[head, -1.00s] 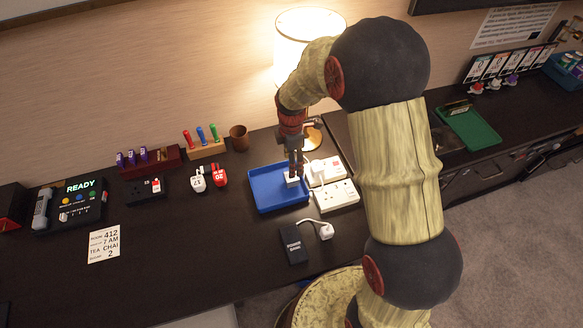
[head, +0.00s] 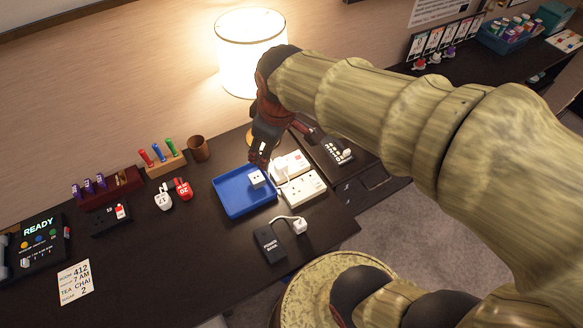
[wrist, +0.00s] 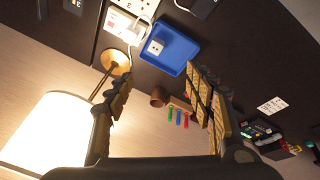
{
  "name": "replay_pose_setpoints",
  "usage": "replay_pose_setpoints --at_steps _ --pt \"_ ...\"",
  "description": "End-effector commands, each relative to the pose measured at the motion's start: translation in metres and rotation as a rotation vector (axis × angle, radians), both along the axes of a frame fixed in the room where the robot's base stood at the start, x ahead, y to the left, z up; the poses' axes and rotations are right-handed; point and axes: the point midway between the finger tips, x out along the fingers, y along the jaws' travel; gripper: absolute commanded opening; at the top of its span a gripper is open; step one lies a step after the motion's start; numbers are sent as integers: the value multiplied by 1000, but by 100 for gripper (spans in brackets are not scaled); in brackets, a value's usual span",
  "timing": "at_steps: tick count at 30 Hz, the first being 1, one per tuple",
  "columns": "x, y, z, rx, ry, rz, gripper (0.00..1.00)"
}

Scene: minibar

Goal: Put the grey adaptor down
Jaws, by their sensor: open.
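The grey adaptor (head: 256,179) sits in the blue tray (head: 232,205), by the tray's right side. In the wrist view the adaptor (wrist: 155,46) lies in the blue tray (wrist: 178,57), near its edge, apart from my fingers. My gripper (head: 258,160) is above and behind the adaptor in the head view. In the wrist view my gripper (wrist: 155,100) has its fingers spread wide with nothing between them.
White socket blocks (head: 301,187) with a plugged-in white plug stand right of the tray. A black power bank (head: 270,244) with a white plug lies in front. The lit lamp (head: 250,50) and a brown cup (head: 199,148) stand behind.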

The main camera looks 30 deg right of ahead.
Motion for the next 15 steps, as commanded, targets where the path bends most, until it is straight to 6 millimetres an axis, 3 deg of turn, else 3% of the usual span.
replay_pose_setpoints --at_steps 3,7,11,15 --pt "-39 0 21 65 -67 -176 54" --pt "-73 0 31 137 -121 -343 54" --pt "-95 0 35 191 -154 -455 54" --pt "-104 0 36 218 -169 -509 54"
